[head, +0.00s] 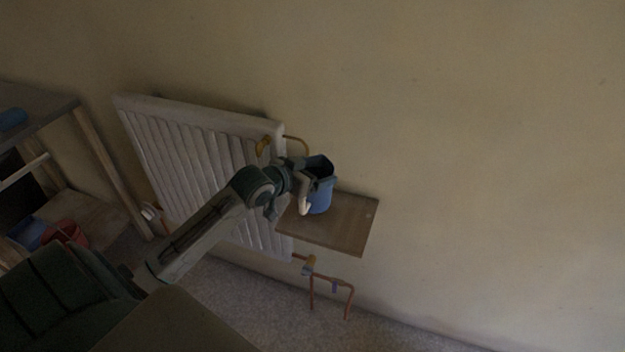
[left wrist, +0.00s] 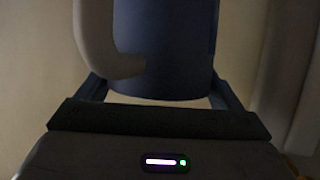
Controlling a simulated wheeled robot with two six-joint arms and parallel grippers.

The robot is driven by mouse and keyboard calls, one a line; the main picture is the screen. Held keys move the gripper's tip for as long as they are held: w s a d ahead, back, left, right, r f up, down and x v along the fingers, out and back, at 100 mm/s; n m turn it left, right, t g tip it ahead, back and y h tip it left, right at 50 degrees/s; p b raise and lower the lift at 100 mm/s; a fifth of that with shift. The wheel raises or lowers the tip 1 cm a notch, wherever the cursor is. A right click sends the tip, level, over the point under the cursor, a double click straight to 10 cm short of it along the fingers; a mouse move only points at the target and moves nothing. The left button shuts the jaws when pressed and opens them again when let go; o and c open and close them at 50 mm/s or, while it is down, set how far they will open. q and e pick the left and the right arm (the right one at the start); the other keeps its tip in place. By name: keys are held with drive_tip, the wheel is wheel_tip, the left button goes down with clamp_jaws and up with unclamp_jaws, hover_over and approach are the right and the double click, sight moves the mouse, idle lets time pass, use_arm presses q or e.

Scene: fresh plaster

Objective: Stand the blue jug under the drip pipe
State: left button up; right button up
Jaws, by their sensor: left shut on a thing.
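The blue jug (head: 321,198) has a dark open top and a pale handle (head: 304,196). It looks upright over the brown wall shelf (head: 345,232); I cannot tell whether its base touches the board. My left gripper (head: 318,174) is shut on the jug near its upper part. In the left wrist view the jug's blue body (left wrist: 175,50) fills the space between the fingers, with the pale handle in front. A thin brass-coloured pipe (head: 297,138) leaves the radiator's top corner and bends down just behind and left of the jug. Its lower end is hidden.
A white radiator (head: 190,150) hangs on the wall left of the shelf, close behind my left arm. Copper pipes (head: 332,283) stand below the shelf near the floor. A wooden rack (head: 97,150) is at the far left. The wall to the right is bare.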

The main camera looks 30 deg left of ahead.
use_arm(q)
wheel_tip(320, 180, down, 3)
drive_tip(key=shift+r, duration=0.15)
drive_tip(key=shift+f, duration=0.4)
use_arm(e)
drive_tip(key=shift+s+f, duration=0.25)
drive_tip(key=shift+s, duration=0.35)
use_arm(q)
drive_tip(key=shift+f, duration=0.15)
